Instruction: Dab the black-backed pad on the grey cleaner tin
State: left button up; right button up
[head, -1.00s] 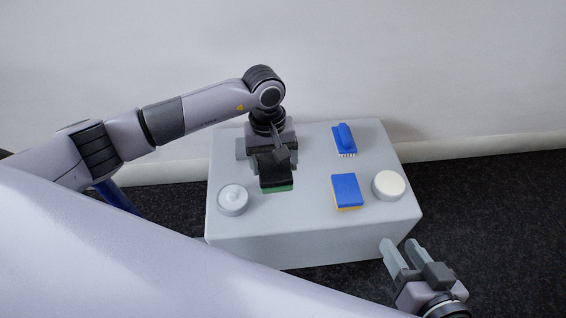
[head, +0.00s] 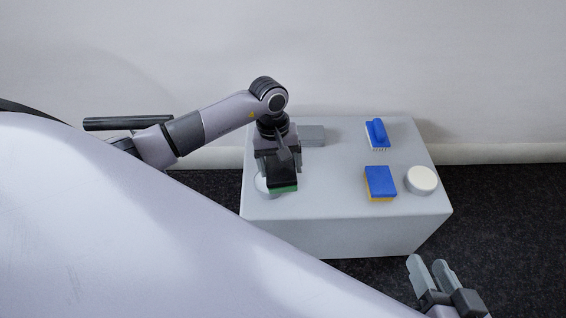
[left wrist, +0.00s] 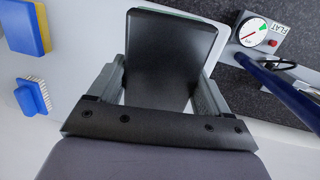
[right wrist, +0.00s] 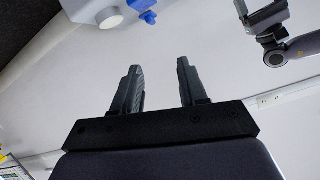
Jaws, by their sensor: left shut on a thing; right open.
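My left gripper (head: 277,163) is shut on the black-backed pad (head: 284,175), which has a green underside. In the left wrist view the pad's black back (left wrist: 170,62) fills the space between the fingers. The grey cleaner tin (head: 260,185) is at the left end of the pale box top, mostly hidden behind the pad and gripper. The pad overlaps the tin in the head view; I cannot tell whether they touch. My right gripper (head: 428,262) is open and empty, off the box's front right corner; its fingers are apart in the right wrist view (right wrist: 158,68).
The pale box (head: 335,195) also carries a blue-and-yellow sponge (head: 380,182), a blue brush (head: 377,133), a cream-topped round tin (head: 421,180) and a grey block (head: 312,135). A dial gauge (left wrist: 252,31) shows in the left wrist view. The box's middle is clear.

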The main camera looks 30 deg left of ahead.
aim_at(280, 172)
jog(key=shift+f, duration=0.1)
pick_arm(q)
jog(key=shift+b, duration=0.3)
notch_tip(280, 172, down, 3)
jog(key=b, duration=0.2)
jog(key=shift+b, duration=0.35)
jog(key=shift+f+b, duration=0.65)
jog(key=shift+f, duration=0.15)
jog(key=shift+f+b, duration=0.5)
jog(key=shift+f, duration=0.1)
pick_arm(e)
jog(key=shift+s+d+f+n+t, duration=0.15)
jog(key=shift+d+f+n+t, duration=0.2)
jog(key=shift+t, duration=0.45)
jog(key=shift+f, duration=0.15)
pick_arm(q)
jog(key=shift+f+b, duration=0.6)
jog(key=shift+b, duration=0.15)
pick_arm(e)
jog(key=shift+f, duration=0.55)
pick_arm(q)
jog(key=shift+f, duration=0.2)
pick_arm(e)
jog(key=shift+f, duration=0.3)
